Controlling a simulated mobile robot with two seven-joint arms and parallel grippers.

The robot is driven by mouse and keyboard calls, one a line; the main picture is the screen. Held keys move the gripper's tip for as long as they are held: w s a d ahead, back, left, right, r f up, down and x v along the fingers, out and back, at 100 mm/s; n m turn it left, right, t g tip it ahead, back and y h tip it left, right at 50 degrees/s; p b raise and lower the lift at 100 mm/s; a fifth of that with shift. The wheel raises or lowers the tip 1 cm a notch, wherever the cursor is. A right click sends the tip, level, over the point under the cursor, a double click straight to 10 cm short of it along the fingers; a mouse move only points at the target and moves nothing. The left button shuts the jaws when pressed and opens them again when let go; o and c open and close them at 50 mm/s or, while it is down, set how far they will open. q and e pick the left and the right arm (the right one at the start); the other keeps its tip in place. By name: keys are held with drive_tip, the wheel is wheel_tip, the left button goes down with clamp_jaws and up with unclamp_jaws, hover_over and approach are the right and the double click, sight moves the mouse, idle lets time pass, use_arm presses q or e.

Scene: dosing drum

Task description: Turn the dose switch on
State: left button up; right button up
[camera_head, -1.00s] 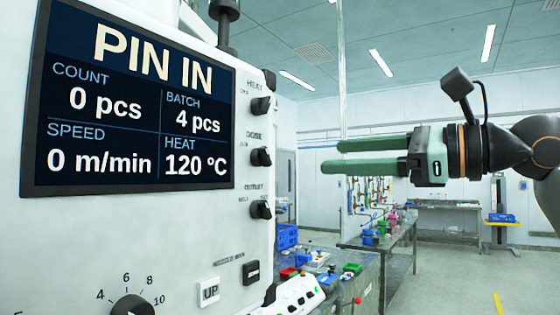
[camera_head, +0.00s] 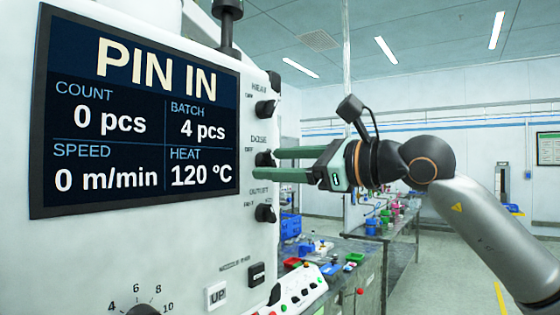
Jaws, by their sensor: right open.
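The dose switch (camera_head: 265,158) is a black knob on the right side of the white machine panel, under the label DOSE. My right gripper (camera_head: 268,164) has two long green fingers pointing left at this knob. The fingers are apart, and their tips are at the knob's height, one above the other in the picture. The tips overlap the knob in view; I cannot tell whether they touch it. The switch's exact setting is too small to read. My left gripper is not in view.
The heat knob (camera_head: 266,108) is above and the outlet knob (camera_head: 265,213) below. The screen (camera_head: 140,115) reads PIN IN, count 0 pcs, batch 4 pcs, speed 0 m/min, heat 120 °C. A bench (camera_head: 365,270) with small coloured items stands behind, right of the machine.

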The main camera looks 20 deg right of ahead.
clamp_jaws()
idle(0.4)
drive_tip(key=shift+m, duration=0.3)
drive_tip(key=shift+f+m+b, duration=0.1)
drive_tip(key=shift+m+b, duration=0.75)
drive_tip(key=shift+m, duration=0.05)
drive_tip(key=m+b, duration=0.1)
drive_tip(key=m, duration=0.1)
drive_tip(key=shift+s+a+m, duration=0.1)
drive_tip(key=shift+m, duration=0.2)
drive_tip(key=m+b, duration=0.1)
drive_tip(key=m, duration=0.2)
drive_tip(key=shift+m+b, duration=0.75)
drive_tip(key=shift+m, duration=1.15)
drive_tip(key=shift+r, duration=0.2)
